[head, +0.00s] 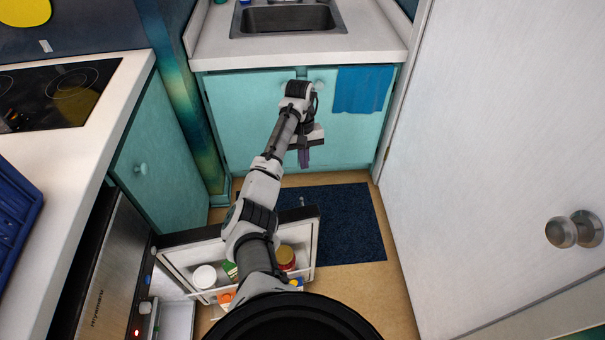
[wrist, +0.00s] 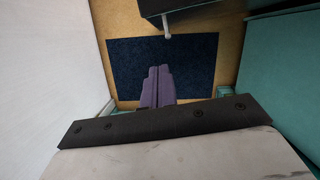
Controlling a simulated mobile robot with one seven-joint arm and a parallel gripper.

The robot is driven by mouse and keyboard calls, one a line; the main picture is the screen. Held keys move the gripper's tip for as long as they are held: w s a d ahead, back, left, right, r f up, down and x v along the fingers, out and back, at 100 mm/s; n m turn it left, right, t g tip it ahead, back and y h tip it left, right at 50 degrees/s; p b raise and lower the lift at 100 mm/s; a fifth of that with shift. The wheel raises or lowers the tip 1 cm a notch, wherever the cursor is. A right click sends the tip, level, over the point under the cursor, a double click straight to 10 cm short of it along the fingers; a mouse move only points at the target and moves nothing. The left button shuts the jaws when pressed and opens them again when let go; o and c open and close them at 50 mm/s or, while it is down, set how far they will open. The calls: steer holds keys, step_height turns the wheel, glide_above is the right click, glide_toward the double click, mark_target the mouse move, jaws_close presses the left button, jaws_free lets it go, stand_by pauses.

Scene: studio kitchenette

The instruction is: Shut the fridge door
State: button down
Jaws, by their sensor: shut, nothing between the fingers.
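The fridge door (head: 200,253) stands open at the lower left of the head view, swung out across the floor, its white inner side with shelves toward me. Part of it is hidden behind my arm. In the wrist view its dark edge (wrist: 195,8) shows at the top, with a small pale handle-like piece (wrist: 167,24) sticking out. My gripper (head: 303,160) is shut and empty, with purple fingers pointing down beyond the door, in front of the sink cabinet. The fingers (wrist: 158,72) show side by side over the mat in the wrist view, apart from the door.
Jars and cartons, including a white-lidded jar (head: 204,276), sit in the door shelves. A dark blue mat (head: 350,220) lies on the floor. A teal cabinet (head: 245,115) with a blue towel (head: 360,90) is ahead. A white door (head: 480,150) bounds the right.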

steer(key=s+d+f+p, duration=0.1)
steer(key=s+f+p, duration=0.2)
steer(key=s+f, duration=0.3)
steer(key=shift+f, duration=1.55)
steer(key=shift+s, duration=0.15)
